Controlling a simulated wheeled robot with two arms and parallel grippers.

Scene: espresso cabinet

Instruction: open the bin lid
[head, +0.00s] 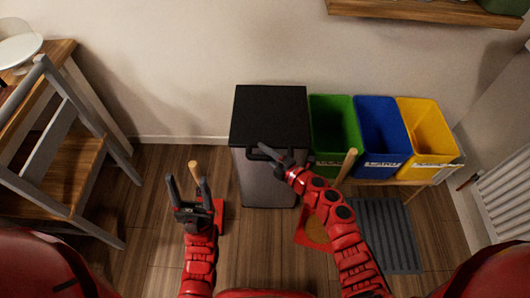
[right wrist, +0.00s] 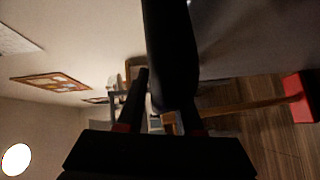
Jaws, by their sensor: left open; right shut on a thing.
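The bin (head: 267,182) is a tall grey box against the wall with a flat black lid (head: 270,112). The lid lies closed, with a dark handle (head: 250,153) at its front edge. My right gripper (head: 272,153) is at this front edge, shut on the handle. In the right wrist view, my right gripper (right wrist: 155,100) has a thick dark bar (right wrist: 168,35) at its fingers; the close contact is dark and partly hidden. My left gripper (head: 187,184) is open and empty, in front and to the left of the bin, apart from it.
Green (head: 335,125), blue (head: 382,132) and yellow (head: 428,130) open bins stand right of the bin. Red items with wooden handles (head: 347,166) are on the floor near my arms. A grey mat (head: 388,235) lies at right. A wooden step chair (head: 65,165) stands left.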

